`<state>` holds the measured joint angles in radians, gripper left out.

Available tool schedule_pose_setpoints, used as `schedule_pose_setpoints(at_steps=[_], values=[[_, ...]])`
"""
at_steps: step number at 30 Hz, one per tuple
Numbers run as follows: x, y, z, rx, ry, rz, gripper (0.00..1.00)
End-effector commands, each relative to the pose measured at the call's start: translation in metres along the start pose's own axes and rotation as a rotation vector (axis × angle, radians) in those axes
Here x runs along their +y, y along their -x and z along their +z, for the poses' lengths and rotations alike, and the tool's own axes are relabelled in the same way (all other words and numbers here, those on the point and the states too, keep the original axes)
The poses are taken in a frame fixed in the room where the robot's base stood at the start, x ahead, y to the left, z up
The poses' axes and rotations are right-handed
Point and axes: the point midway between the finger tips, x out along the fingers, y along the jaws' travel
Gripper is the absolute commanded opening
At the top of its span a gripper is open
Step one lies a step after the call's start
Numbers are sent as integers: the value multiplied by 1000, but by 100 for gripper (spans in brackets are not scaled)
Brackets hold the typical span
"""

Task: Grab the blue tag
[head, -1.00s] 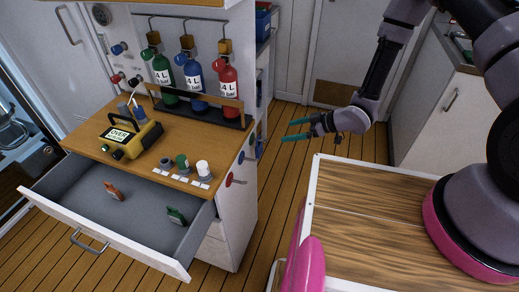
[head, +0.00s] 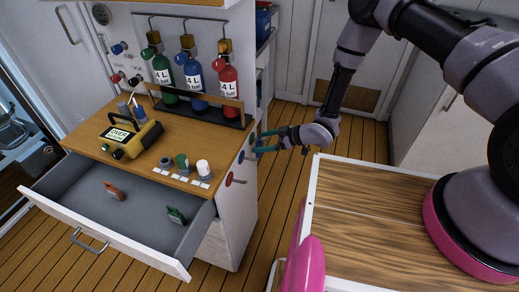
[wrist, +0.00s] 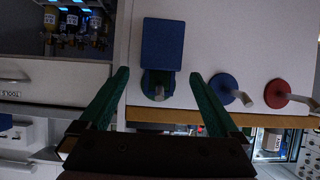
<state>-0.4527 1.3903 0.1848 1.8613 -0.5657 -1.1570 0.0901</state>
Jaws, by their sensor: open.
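The blue tag (wrist: 163,42) is a square blue plate, sharp in the wrist view, at the green round hook (wrist: 157,84) on the white cabinet side. My gripper (wrist: 158,74) is open and empty. Its two green fingers stand left and right of the hook and the tag's edge, with gaps on both sides; I cannot tell the remaining depth. In the head view, my gripper (head: 262,142) is at the cabinet's right side, and the tag is hard to make out behind the fingers.
A blue hook (wrist: 224,88) and a red hook (wrist: 277,93) are to the right of the green one. The open drawer (head: 75,228) holds an orange and a green item. A wooden-topped surface (head: 390,225) stands at right, below my arm.

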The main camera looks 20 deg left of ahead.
Motion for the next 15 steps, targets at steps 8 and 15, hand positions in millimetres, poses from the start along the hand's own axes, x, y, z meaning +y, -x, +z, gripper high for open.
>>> schedule_pose_setpoints(at_steps=[8,15], values=[[1,-3,0,0,-1,1,98],[0,-3,0,0,-1,1,9]])
